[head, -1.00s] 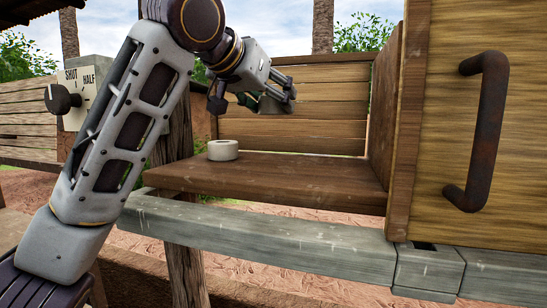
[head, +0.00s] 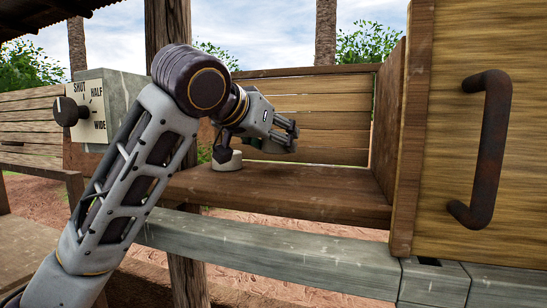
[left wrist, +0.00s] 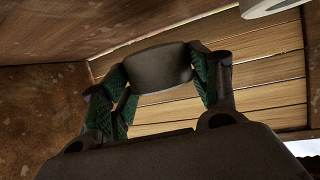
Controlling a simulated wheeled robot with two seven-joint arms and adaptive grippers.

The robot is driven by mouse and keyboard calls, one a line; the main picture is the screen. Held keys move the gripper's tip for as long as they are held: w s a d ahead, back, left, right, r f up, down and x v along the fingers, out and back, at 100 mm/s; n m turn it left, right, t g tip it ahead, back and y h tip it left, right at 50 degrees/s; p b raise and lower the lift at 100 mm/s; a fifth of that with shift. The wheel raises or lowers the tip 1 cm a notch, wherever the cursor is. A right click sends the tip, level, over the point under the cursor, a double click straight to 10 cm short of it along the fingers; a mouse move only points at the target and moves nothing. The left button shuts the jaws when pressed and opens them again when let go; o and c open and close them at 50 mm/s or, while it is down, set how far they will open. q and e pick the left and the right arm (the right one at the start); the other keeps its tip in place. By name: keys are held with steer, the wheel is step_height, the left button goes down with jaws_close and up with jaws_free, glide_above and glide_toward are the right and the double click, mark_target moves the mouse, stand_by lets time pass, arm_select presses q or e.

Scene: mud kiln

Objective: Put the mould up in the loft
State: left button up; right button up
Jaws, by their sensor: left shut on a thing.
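My left gripper (head: 288,135) is inside the open wooden bay, which I take for the loft (head: 290,185), a little above its plank floor. In the left wrist view, the left gripper (left wrist: 160,85) is shut, its green pads on either side of a dark grey-brown block (left wrist: 158,68). I take this block for the mould; its full shape is hidden, and I cannot make it out in the head view. My right gripper is not in view.
A pale round ring (head: 230,163) stands on the bay floor, partly behind my left gripper; it also shows in the left wrist view (left wrist: 272,5). A wooden panel with a rusty handle (head: 487,148) closes the right. A dial box (head: 98,105) stands left. The bay floor's right part is clear.

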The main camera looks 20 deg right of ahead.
mark_target(274, 174)
arm_select(q)
steer(key=shift+f, duration=0.25)
step_height(274, 174, down, 2)
steer(key=shift+f, duration=0.1)
steer(key=shift+f+p, duration=0.35)
steer(key=shift+f, duration=0.35)
steer(key=shift+f, duration=0.35)
